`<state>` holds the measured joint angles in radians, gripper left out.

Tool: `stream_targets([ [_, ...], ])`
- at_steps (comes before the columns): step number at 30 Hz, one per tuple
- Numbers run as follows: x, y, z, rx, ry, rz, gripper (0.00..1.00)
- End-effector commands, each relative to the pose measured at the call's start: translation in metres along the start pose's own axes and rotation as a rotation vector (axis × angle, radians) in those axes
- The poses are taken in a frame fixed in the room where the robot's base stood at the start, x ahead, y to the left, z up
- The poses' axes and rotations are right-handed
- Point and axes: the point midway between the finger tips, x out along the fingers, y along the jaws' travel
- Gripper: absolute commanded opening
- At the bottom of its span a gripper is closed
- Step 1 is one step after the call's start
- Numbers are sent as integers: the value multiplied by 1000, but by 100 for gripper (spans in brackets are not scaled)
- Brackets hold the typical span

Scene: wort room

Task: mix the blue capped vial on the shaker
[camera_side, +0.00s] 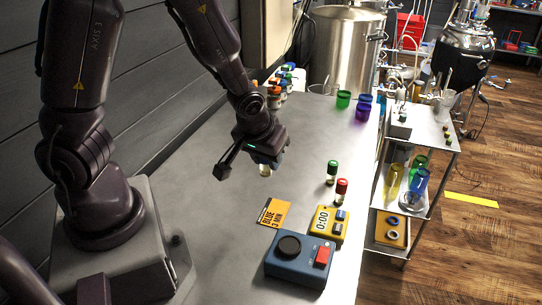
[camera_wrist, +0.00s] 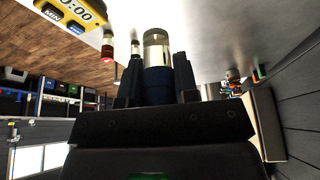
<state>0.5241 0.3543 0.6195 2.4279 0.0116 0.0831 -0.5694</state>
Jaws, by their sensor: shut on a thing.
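My gripper (camera_side: 268,155) is shut on the blue capped vial and holds it over the bench, left of the other vials. The vial's pale glass end (camera_side: 265,170) shows below the fingers in the side view. In the wrist view the dark blue cap (camera_wrist: 156,85) sits between my fingers and the clear vial (camera_wrist: 156,48) points away from them. The shaker (camera_side: 296,266) is a blue box with a black round top and a red switch, at the bench's front. The yellow timer (camera_side: 327,222) behind it reads 0:00. A card (camera_side: 274,213) reads "BLUE 3 MIN".
A green capped vial (camera_side: 332,171) and a red capped vial (camera_side: 341,189) stand upright on the bench behind the timer. Several capped bottles (camera_side: 287,80) and coloured cups (camera_side: 362,111) stand farther back. A metal cart (camera_side: 425,150) is to the right. The middle of the bench is clear.

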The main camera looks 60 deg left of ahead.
Motion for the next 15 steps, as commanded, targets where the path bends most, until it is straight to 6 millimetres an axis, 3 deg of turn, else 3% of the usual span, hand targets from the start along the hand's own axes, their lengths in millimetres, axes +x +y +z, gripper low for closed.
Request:
stream_targets([
  [1,0,0,0,0,0,0,5],
  [2,0,0,0,0,0,0,26],
  [4,0,0,0,0,0,0,11],
  [10,-1,10,5,32,-2,13,11],
  [15,-7,52,33,183,-15,75,11],
])
